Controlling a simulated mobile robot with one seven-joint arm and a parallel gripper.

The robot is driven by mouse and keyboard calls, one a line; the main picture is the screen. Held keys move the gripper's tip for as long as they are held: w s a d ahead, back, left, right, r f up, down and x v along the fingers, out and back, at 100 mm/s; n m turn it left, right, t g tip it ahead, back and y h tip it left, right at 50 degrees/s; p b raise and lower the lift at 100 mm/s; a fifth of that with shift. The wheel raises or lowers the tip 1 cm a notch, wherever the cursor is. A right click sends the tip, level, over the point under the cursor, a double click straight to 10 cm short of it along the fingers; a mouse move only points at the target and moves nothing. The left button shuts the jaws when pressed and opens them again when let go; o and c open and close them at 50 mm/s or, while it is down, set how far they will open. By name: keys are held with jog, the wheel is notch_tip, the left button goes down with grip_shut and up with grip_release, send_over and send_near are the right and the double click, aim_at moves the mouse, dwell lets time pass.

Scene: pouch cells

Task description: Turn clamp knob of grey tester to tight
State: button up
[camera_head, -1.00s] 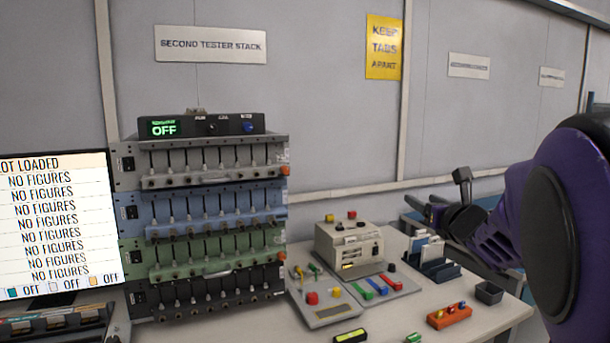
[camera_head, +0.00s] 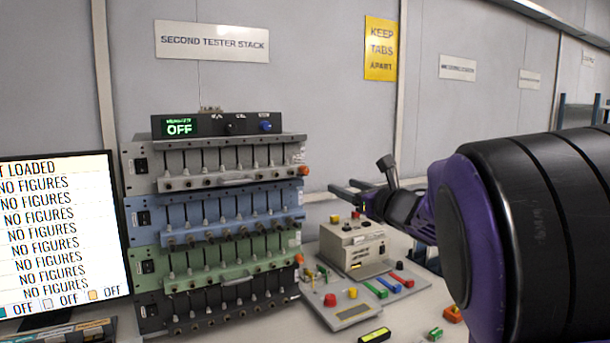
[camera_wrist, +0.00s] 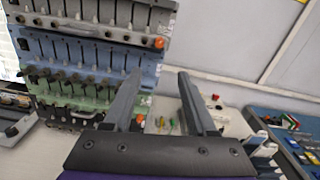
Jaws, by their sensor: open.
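The grey tester (camera_head: 235,160) is the top rack unit of the tester stack, with a row of slots and a pale bar across its front. Its orange clamp knob (camera_head: 304,171) sticks out at the right end. My gripper (camera_head: 343,190) is right of the stack, apart from the knob, with its fingers pointing left. In the wrist view, my gripper (camera_wrist: 158,77) is open and empty. The orange knob (camera_wrist: 159,43) shows just beyond and above the gap between the fingertips, beside the grey tester (camera_wrist: 105,22). The knob's turn position cannot be read.
Blue (camera_head: 230,205) and green (camera_head: 225,250) testers and a dark one sit below. A black box (camera_head: 215,125) showing OFF lies on top. A cream machine (camera_head: 352,250) stands on the bench right of the stack, below my gripper. A monitor (camera_head: 60,235) is at left.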

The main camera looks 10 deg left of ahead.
aim_at(307, 172)
jog(key=x, duration=1.7)
jog(key=shift+w+a, duration=0.2)
jog(key=shift+a, duration=0.05)
grip_shut()
